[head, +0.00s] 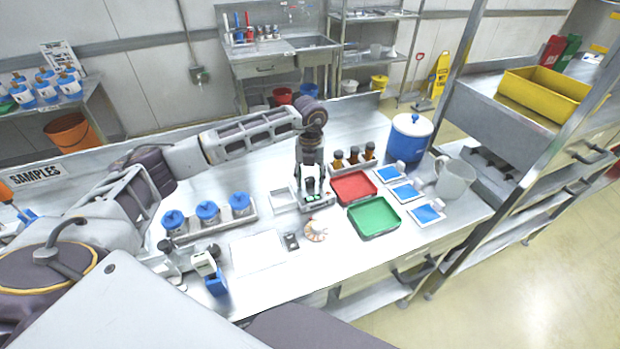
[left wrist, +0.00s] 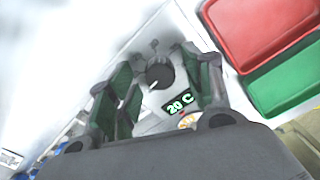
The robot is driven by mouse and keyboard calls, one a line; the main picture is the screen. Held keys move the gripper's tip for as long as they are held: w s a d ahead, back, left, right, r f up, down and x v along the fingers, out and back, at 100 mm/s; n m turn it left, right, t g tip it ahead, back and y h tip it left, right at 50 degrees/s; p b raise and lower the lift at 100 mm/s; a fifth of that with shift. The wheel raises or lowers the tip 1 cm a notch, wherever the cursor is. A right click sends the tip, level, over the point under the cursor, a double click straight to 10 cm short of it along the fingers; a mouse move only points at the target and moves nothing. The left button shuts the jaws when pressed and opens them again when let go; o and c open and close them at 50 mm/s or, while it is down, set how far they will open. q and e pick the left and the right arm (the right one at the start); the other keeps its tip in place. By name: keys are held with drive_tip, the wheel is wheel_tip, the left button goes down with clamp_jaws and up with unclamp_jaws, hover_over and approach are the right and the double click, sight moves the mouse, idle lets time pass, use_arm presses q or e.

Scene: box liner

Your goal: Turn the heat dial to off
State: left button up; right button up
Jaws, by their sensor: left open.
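My left gripper (head: 311,188) points down over a small white heating device (head: 283,198) near the middle of the bench. In the left wrist view, the open left gripper (left wrist: 163,62) has its two fingers on either side of a dark round heat dial (left wrist: 160,74). Contact with the dial cannot be told. A white mark on the dial points to the lower left in that view. A green display (left wrist: 180,103) beside it reads 20 C. In the head view the gripper hides the dial. My right gripper is not in view.
Right of the device lie a red tray (head: 353,188) and a green tray (head: 374,217). Brown bottles (head: 353,158) stand behind the red tray. A rack of blue-capped jars (head: 208,212) is at left. A shell-like item (head: 316,231) and a white sheet (head: 257,251) lie in front.

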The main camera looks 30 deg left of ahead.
sight(310, 179)
use_arm(q)
wheel_tip(310, 179, up, 11)
drive_tip(key=shift+r, duration=0.15)
idle(0.4)
idle(0.6)
